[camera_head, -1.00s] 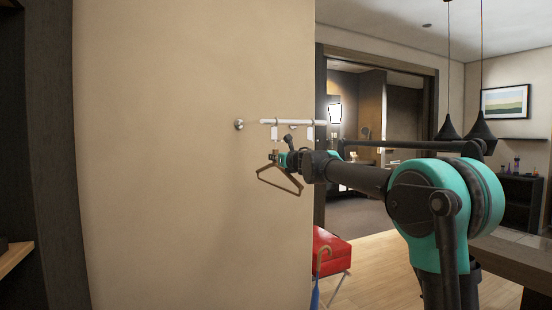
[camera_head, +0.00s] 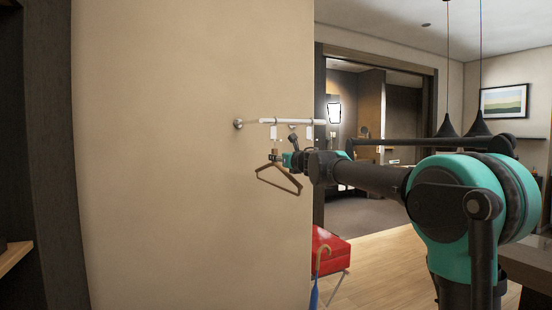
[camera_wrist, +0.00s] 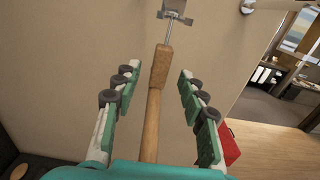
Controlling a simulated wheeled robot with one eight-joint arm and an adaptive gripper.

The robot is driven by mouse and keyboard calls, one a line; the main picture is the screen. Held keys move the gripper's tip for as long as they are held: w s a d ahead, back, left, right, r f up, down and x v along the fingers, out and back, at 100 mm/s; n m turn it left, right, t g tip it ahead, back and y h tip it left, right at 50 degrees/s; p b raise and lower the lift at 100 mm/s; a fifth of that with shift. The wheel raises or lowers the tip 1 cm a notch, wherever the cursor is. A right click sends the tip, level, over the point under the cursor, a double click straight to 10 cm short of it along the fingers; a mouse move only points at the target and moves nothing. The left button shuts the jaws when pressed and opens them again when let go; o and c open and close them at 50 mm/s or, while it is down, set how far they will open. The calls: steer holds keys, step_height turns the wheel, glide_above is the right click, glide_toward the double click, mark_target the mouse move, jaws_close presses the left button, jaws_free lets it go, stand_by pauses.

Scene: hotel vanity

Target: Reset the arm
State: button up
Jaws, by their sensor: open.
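A brown wooden hanger (camera_head: 280,184) hangs below a white wall rail (camera_head: 290,122), in front of the beige wall. My gripper (camera_head: 286,158) is just right of the hanger's top. In the wrist view my gripper (camera_wrist: 158,72) is open, with one green-padded finger on each side of the hanger's wooden neck (camera_wrist: 153,110). Gaps show between the neck and both fingers. The neck's metal stem runs up to a metal piece (camera_wrist: 175,12) at the top edge of the wrist view. The hanger's lower part is hidden by my gripper there.
The rail's wall mount (camera_head: 239,125) is left of the hanger. A red seat (camera_head: 328,248) and a blue umbrella (camera_head: 315,296) with a curved handle stand below right. A doorway and open wooden floor (camera_head: 385,262) lie to the right.

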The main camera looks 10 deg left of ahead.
steer(key=v, duration=0.7)
steer(key=shift+s+d, duration=0.2)
steer(key=shift+s, duration=0.05)
steer(key=shift+s+d+f, duration=0.1)
steer(key=shift+d, duration=0.15)
steer(key=d+f+m+t+h, duration=0.2)
steer(key=d+f+m+h, duration=0.55)
steer(key=d+m, duration=0.6)
steer(key=s+d+f+m+g+h, duration=0.2)
steer(key=s+d+f+m+h, duration=0.15)
steer(key=d+f+m, duration=0.4)
steer(key=s+d+f+m+g+h, duration=0.1)
steer(key=s+d+f+m+h, duration=0.1)
steer(key=s+d+f+m, duration=0.55)
steer(key=s+f+m+g+y, duration=0.3)
steer(key=s+f+m+g, duration=0.6)
steer(key=s+f, duration=1.8)
step_height(320, 180, down, 4)
steer(key=m, duration=0.5)
steer(key=shift+d+g, duration=0.15)
steer(key=shift+g, duration=0.25)
steer(key=shift+s, duration=0.1)
